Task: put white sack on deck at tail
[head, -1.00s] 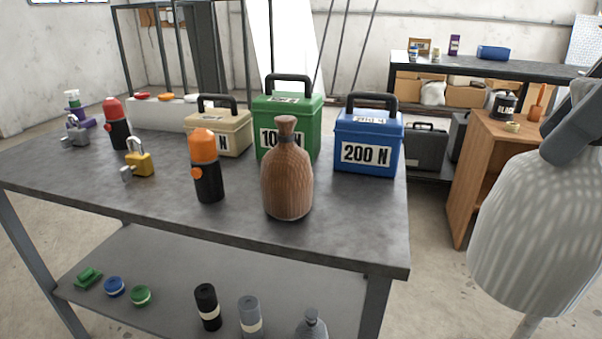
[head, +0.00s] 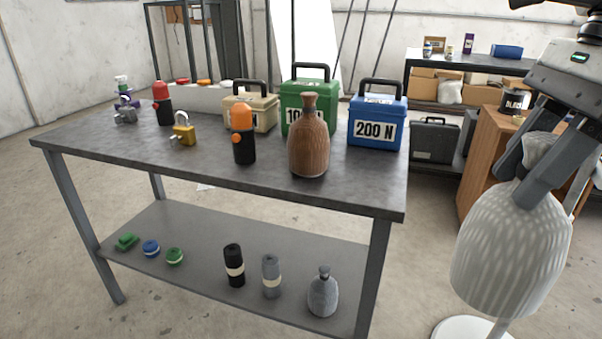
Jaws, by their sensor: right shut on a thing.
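The white sack (head: 510,255), pale with a ribbed weave, hangs upright at the right of the head view. My right gripper (head: 521,182) is shut on its narrow neck and holds it in the air, to the right of the grey table. The fingers hide part of the neck. My left gripper is not in view. I cannot make out a deck with a tail in this view.
The grey table (head: 215,180) bears a brown sack (head: 309,145), a blue box (head: 377,120), a green box (head: 292,98), a beige box, torches and padlocks. Its lower shelf (head: 200,235) holds a grey sack (head: 323,293) and rolls. A white round base (head: 470,330) stands below the white sack.

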